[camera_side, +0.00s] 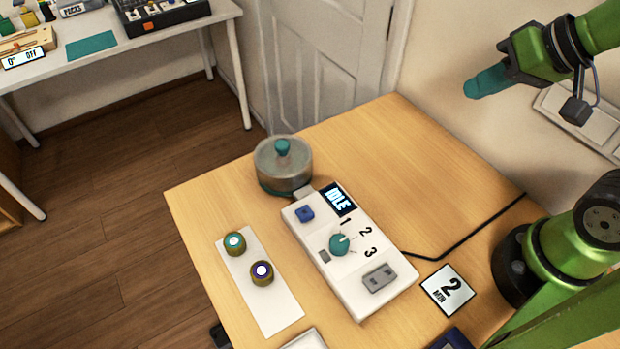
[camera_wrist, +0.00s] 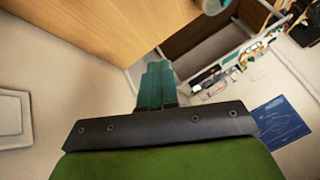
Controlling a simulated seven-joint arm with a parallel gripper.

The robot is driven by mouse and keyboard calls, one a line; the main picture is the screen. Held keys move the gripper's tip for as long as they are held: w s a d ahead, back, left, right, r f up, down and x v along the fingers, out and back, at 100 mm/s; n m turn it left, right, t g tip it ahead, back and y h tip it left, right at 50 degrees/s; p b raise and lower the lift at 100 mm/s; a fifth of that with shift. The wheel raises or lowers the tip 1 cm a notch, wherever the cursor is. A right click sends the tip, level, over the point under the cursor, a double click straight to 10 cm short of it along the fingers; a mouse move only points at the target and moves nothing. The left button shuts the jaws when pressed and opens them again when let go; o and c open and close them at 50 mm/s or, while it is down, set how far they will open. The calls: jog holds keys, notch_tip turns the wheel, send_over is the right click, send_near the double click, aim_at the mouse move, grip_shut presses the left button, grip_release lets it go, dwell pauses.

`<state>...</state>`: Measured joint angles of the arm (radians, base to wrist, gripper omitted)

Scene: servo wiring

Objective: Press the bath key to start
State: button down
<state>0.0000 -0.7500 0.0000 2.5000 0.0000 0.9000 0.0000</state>
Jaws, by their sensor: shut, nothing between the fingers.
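A white control box (camera_side: 345,272) lies on the wooden table with a lit display (camera_side: 337,198) reading IDLE. It carries a blue key (camera_side: 305,213), a teal dial (camera_side: 340,243) beside the numbers 1, 2 and 3, a small grey key (camera_side: 323,257) and a larger grey switch (camera_side: 380,278). No label shows which is the bath key. A round metal pot (camera_side: 283,166) with a teal-knobbed lid stands behind the box. My gripper (camera_side: 472,89) is high above the table's far right, away from the box, its teal fingers shut and empty. The fingers also show in the wrist view (camera_wrist: 157,74).
Two small round jars (camera_side: 235,243) (camera_side: 262,272) stand on a white strip (camera_side: 270,312) left of the box. A card (camera_side: 448,289) reading 2 MIN lies right of it. A black cable (camera_side: 470,233) crosses the right side. The table's far part is clear.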

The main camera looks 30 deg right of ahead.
dwell(0.4)
jog(key=m+t, duration=0.2)
jog(key=m, duration=1.9)
send_over(308, 216)
notch_tip(308, 216, down, 10)
jog(key=shift+r, duration=0.1)
jog(key=shift+f, duration=4.4)
jog(key=shift+f, duration=0.1)
